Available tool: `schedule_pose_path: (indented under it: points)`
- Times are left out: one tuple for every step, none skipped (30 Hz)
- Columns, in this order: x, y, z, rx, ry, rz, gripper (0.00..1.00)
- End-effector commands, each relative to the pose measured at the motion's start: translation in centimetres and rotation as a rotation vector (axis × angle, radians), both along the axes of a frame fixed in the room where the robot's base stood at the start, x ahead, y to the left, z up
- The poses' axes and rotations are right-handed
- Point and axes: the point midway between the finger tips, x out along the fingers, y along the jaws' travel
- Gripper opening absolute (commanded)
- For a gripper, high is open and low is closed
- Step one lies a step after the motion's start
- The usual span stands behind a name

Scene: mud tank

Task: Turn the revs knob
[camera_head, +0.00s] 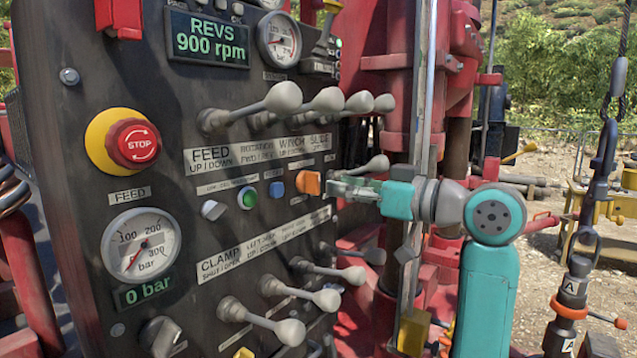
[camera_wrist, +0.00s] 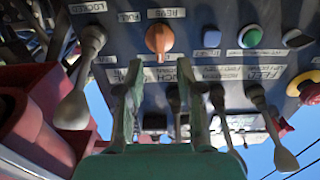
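The revs knob is an orange knob (camera_head: 308,182) on the dark control panel, right of a blue button. It also shows in the wrist view as an orange knob (camera_wrist: 159,40), just beyond the fingertips and roughly centred between them. My gripper (camera_head: 334,187) is just right of the knob in the head view, pointing at the panel. In the wrist view my gripper (camera_wrist: 160,78) has its two fingers apart with nothing between them. I cannot tell whether a fingertip touches the knob. The revs display (camera_head: 208,38) reads 900 rpm.
Several grey levers stick out above the knob, such as the feed lever (camera_head: 258,106), and more below, such as a clamp lever (camera_head: 265,318). A lever (camera_head: 362,166) is close above my gripper. A red stop button (camera_head: 134,143) and pressure gauge (camera_head: 141,245) are farther left.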

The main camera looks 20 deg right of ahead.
Motion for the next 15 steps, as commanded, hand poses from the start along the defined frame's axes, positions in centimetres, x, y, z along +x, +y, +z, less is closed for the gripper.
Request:
schedule_pose_path:
  points:
    - [0.7,0.7,0.0,0.0,0.001,0.004,0.36]
    - [1.2,1.0,0.0,0.0,0.001,0.003,0.36]
    - [1.7,1.4,0.0,0.001,0.001,0.003,0.36]
    - [2.1,1.7,0.0,0.002,0.001,0.003,0.36]
    - [2.5,1.9,0.0,0.002,0.001,0.003,0.36]
    - [2.9,2.3,0.0,0.0,0.001,0.002,0.36]
    - [3.2,2.5,0.0,0.0,0.001,0.002,0.36]
    - [3.5,2.6,0.0,0.0,0.001,0.002,0.36]
    - [3.9,2.8,0.0,0.0,0.001,0.002,0.36]
    - [4.1,3.0,0.0,0.001,0.001,0.001,0.36]
    - [4.2,3.1,0.0,0.0,0.0,0.001,0.36]
    - [4.4,3.3,0.0,0.0,0.0,0.001,0.36]
    - [4.6,3.4,0.0,0.001,0.001,0.0,0.36]
    - [4.7,3.4,0.0,0.001,0.001,0.0,0.36]
    - [4.7,3.5,0.0,0.001,0.001,0.0,0.36]
